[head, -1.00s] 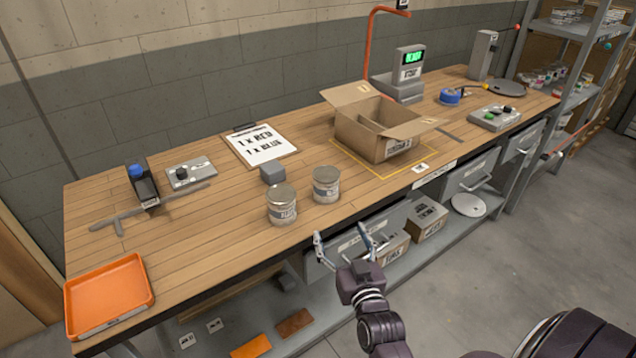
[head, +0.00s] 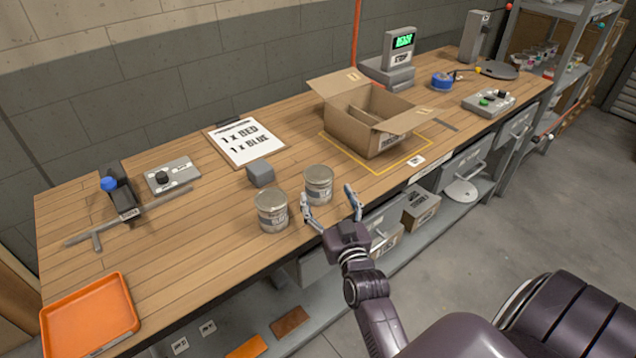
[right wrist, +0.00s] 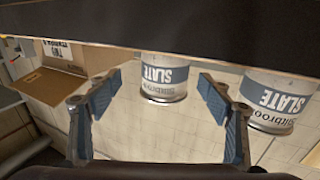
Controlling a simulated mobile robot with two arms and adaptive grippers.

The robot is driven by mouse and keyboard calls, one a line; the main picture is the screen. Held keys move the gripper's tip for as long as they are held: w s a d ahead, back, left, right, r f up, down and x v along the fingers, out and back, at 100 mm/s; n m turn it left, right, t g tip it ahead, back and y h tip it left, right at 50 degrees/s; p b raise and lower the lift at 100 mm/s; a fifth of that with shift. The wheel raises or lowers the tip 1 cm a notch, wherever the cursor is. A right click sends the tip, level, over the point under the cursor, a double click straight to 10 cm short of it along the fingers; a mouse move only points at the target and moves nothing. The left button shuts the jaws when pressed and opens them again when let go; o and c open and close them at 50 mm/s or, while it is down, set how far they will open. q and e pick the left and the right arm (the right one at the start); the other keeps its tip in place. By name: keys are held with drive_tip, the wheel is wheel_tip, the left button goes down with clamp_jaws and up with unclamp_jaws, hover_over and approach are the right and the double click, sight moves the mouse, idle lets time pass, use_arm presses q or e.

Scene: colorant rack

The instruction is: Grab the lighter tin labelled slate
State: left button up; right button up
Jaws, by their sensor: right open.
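Two grey tins with metal lids stand upright on the wooden bench, a left tin (head: 272,211) and a right tin (head: 318,184) a little behind it. In the right wrist view both labels read SLATE, on the right tin (right wrist: 164,78) and the left tin (right wrist: 276,98). I cannot tell which is lighter. My right gripper (head: 331,202) is open and empty at the bench's front edge, close to the right tin. In the right wrist view the right tin shows between its fingers (right wrist: 160,90), beyond the tips. My left gripper is out of view.
A small grey block (head: 261,173) lies behind the tins. An open cardboard box (head: 372,143) stands to their right, a clipboard (head: 247,143) behind them. An orange tray (head: 88,318) is at the front left. The bench between tray and tins is clear.

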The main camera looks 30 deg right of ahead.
sight(322, 192)
drive_tip(key=x, duration=0.3)
drive_tip(key=p+x, duration=0.1)
drive_tip(key=shift+w+a+r, duration=0.15)
drive_tip(key=shift+w+a, duration=0.1)
drive_tip(key=shift+w, duration=0.15)
drive_tip(key=shift+w+d, duration=0.1)
drive_tip(key=shift+w, duration=0.2)
drive_tip(key=c, duration=1.2)
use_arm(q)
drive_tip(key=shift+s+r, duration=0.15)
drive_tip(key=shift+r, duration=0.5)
use_arm(e)
drive_tip(key=c, duration=0.3)
drive_tip(key=shift+r, duration=0.1)
